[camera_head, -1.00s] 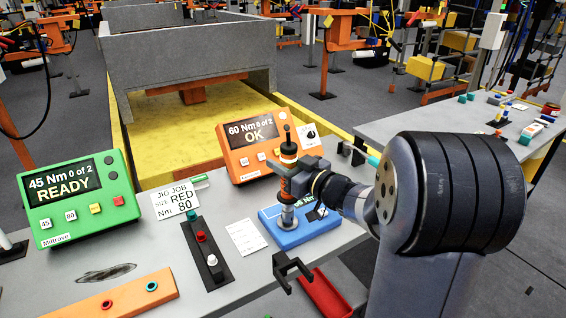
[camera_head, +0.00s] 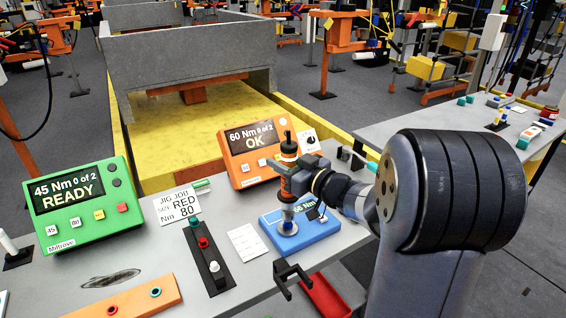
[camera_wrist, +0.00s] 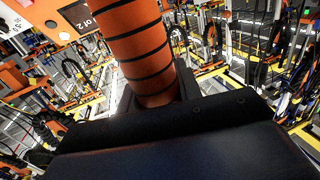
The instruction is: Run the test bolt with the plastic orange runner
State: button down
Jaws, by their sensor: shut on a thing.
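My gripper (camera_head: 292,182) is shut on the orange runner (camera_head: 289,152), a tool with an orange body ringed in black. In the wrist view the runner (camera_wrist: 140,50) stands between the jaws. The runner is upright, its lower end over a round metal piece (camera_head: 288,227) on the blue test block (camera_head: 310,232). I cannot tell whether they touch; the bolt itself is not clearly visible. The orange controller (camera_head: 250,158) behind reads "60 Nm 0 of 2" and "OK". The green controller (camera_head: 82,200) at left reads "45 Nm 0 of 2" and "READY".
A card (camera_head: 180,205) reads "JIG JOB SIZE RED Nm 80". A black strip (camera_head: 208,262) with green, red and white pegs, a paper slip (camera_head: 247,242), a black bracket (camera_head: 291,277) and a red tray (camera_head: 325,299) are nearby. An orange bar (camera_head: 130,298) lies front left.

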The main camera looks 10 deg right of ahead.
aim_at(283, 147)
jog(key=shift+r+p, duration=1.5)
jog(key=shift+r, duration=0.5)
